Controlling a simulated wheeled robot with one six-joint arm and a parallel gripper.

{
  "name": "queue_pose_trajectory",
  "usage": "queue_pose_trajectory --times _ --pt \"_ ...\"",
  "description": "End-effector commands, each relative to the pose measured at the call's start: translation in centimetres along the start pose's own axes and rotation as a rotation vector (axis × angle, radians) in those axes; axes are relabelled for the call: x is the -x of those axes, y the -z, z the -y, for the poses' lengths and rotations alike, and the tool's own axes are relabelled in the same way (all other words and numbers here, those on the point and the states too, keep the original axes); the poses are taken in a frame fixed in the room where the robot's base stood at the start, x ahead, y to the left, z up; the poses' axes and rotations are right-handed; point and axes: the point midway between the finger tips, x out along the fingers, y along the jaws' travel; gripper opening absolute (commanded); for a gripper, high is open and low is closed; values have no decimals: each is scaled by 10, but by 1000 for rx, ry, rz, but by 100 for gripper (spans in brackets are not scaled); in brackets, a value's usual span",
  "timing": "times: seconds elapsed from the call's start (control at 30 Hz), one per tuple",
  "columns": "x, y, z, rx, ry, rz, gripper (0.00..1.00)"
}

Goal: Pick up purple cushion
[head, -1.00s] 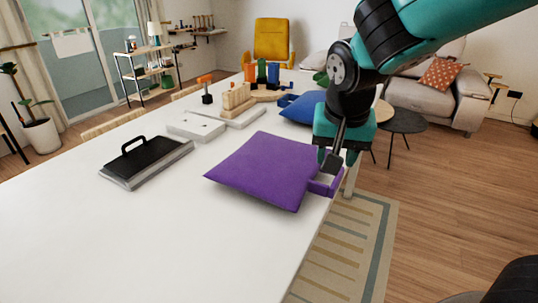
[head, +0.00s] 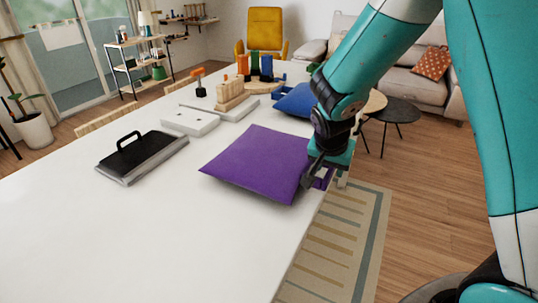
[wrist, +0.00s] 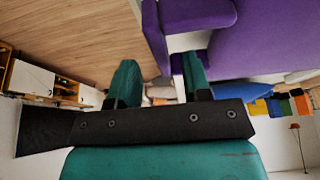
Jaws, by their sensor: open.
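The purple cushion (head: 254,163) lies flat on the white table near its right edge. It has a purple loop handle on its right side, and the handle's bar also shows in the wrist view (wrist: 153,35). My gripper (head: 313,173) is at the cushion's right corner, by the handle, and partly hides it. In the wrist view my gripper (wrist: 160,82) has its two teal fingers apart. The handle bar appears between the fingers in that picture, with the right finger by the loop's gap. I cannot tell whether either finger touches it. The cushion's body (wrist: 255,38) is at upper right.
A black-topped tray with a handle (head: 143,157) lies left of the cushion. White blocks (head: 190,121), a wooden rack (head: 230,93) and a blue cushion (head: 297,101) are farther back. The table's front left (head: 120,235) is clear. A striped rug (head: 330,248) lies beside the table.

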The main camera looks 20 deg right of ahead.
Motion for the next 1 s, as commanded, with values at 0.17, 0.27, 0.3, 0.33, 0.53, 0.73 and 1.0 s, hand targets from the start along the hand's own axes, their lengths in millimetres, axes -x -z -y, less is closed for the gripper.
queue_pose_trajectory --times 0.17,0.27,0.3,0.33,0.53,0.73,1.0 --pt "-25 -1 0 0 -5 4 45" --pt "-38 -1 0 0 -5 3 45" --pt "-41 -1 0 0 -3 2 45" --pt "-43 -1 0 0 -2 1 45" --pt "-46 -1 1 0 -1 1 45" --pt "-45 -2 1 1 -1 1 10" --pt "-45 -1 1 0 0 0 0"
